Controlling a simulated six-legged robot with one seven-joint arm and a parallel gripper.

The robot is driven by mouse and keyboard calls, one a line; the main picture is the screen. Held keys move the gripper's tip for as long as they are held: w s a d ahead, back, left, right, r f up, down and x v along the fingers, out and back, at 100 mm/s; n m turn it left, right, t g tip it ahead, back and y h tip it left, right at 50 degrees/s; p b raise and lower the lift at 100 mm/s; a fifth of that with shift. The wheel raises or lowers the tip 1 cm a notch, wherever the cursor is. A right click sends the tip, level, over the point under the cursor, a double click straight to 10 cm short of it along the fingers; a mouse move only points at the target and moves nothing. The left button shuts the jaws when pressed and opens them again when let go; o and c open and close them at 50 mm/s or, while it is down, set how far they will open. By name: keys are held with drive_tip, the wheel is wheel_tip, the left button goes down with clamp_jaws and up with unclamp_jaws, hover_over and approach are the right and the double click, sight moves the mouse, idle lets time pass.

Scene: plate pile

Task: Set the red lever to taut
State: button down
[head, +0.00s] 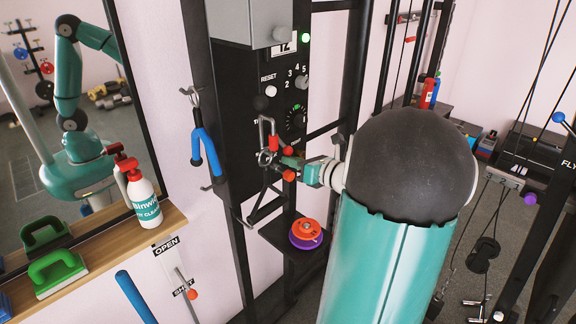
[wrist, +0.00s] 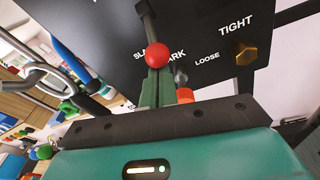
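The red lever's round red knob (wrist: 157,55) shows in the wrist view, on a dark stem that runs up to the black panel (wrist: 200,30). The panel carries white words: TIGHT, LOOSE and two partly hidden ones to the left; I see no "taut". My gripper (wrist: 155,82) has its green fingers close together right at the knob, and the knob covers their tips. Whether they clasp it is not clear. In the head view my gripper (head: 270,159) is at the front of the black machine column, among small red and orange parts that I cannot tell apart.
A brass hex knob (wrist: 243,55) sits below TIGHT. A small shelf below bears orange and purple discs (head: 305,233). A spray bottle (head: 143,198) and green brush (head: 55,272) stand on a wooden ledge.

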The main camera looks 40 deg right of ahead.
drive_tip(key=r+g, duration=0.1)
drive_tip(key=s+r+g, duration=0.1)
drive_tip(key=r+g, duration=0.1)
drive_tip(key=shift+s+a+r+g, duration=0.1)
drive_tip(key=shift+s+r+g, duration=0.1)
drive_tip(key=shift+g, duration=0.1)
drive_tip(key=shift+d+r+g, duration=0.2)
drive_tip(key=shift+r+g, duration=0.15)
drive_tip(key=shift+g, duration=0.15)
wheel_tip(320, 180, up, 2)
drive_tip(key=g, duration=0.2)
drive_tip(key=shift+r+g+h, duration=0.1)
drive_tip(key=shift+g+h, duration=0.2)
drive_tip(key=shift+g, duration=0.1)
wheel_tip(320, 180, up, 5)
drive_tip(key=g, duration=0.3)
hover_over(289, 151)
drive_tip(key=s, duration=0.1)
drive_tip(key=shift+m, duration=0.4)
